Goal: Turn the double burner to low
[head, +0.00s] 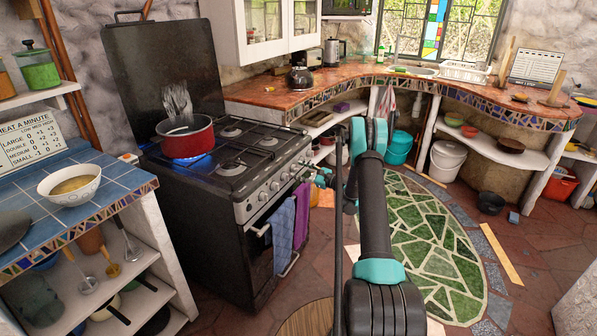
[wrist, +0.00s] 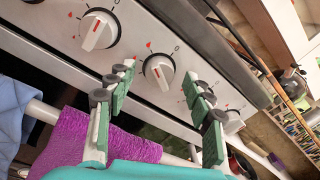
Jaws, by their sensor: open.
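The black stove (head: 215,190) stands left of centre, with a row of knobs (head: 273,187) on its silver front panel. A red pot (head: 186,138) sits on it over a blue flame, with pale wisps above. In the wrist view a white knob with a red line (wrist: 158,71) sits between and beyond my fingertips. Another knob (wrist: 98,30) is up left and a third (wrist: 232,121) lower right, partly behind a finger. My gripper (wrist: 160,79) is open and empty; I cannot tell whether it touches the panel. It also shows beside the stove's right front (head: 322,178). Which knob serves the double burner is not readable.
A card (head: 30,140) at left lists large, double and small burners under low, med, high. Blue and purple towels (head: 284,235) hang from the oven handle (head: 288,265), below my gripper. The green mosaic floor (head: 435,245) is clear.

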